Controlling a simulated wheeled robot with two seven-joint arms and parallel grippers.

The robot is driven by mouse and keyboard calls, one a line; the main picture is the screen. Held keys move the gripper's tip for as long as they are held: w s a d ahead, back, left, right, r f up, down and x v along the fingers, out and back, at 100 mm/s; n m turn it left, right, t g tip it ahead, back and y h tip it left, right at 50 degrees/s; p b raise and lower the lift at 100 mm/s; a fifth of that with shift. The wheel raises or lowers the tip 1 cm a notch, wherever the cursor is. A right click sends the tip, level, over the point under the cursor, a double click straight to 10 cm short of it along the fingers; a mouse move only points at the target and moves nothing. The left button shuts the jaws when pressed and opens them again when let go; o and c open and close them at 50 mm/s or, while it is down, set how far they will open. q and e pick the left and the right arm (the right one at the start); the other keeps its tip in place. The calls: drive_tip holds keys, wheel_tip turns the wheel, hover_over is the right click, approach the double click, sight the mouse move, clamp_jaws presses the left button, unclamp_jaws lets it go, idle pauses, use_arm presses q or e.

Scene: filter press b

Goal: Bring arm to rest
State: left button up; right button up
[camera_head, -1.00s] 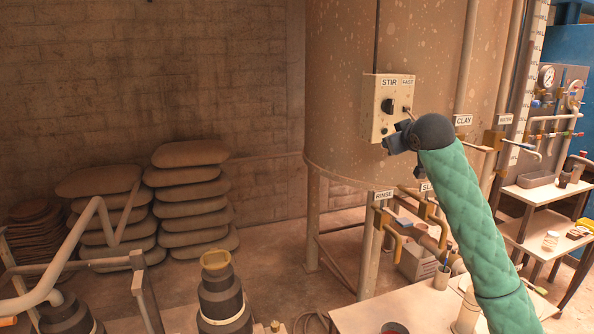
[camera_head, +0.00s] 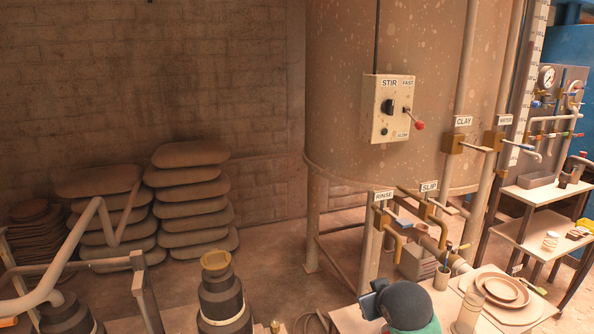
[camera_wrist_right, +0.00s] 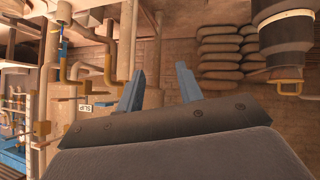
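My right gripper (camera_head: 370,300) is low in the head view, at the bottom edge beside the table. The dark wrist and a bit of green sleeve show behind it. In the right wrist view the two blue-grey fingers of that gripper (camera_wrist_right: 158,88) stand apart with nothing between them. The STIR control box (camera_head: 391,108) is on the tank, clear of the gripper. Its red-knobbed lever (camera_head: 419,125) points right and slightly down, between the FAST and SLOW labels. My left gripper is not in view.
Stacked slabs (camera_head: 190,196) stand by the wall. The floor between is mostly open.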

drive_tip(key=s+a+f+g, duration=0.2)
drive_tip(key=s+f+g, duration=0.2)
drive_tip(key=s+f, duration=1)
drive_tip(key=s+a+f+m+g+y, duration=0.1)
drive_tip(key=s+f+g, duration=0.3)
drive_tip(key=s+f, duration=1)
drive_tip(key=s+a, duration=0.1)
drive_tip(key=s, duration=0.7)
drive_tip(key=shift+a+f+m, duration=0.25)
drive_tip(key=shift+f+m, duration=0.05)
drive_tip(key=shift+f, duration=0.05)
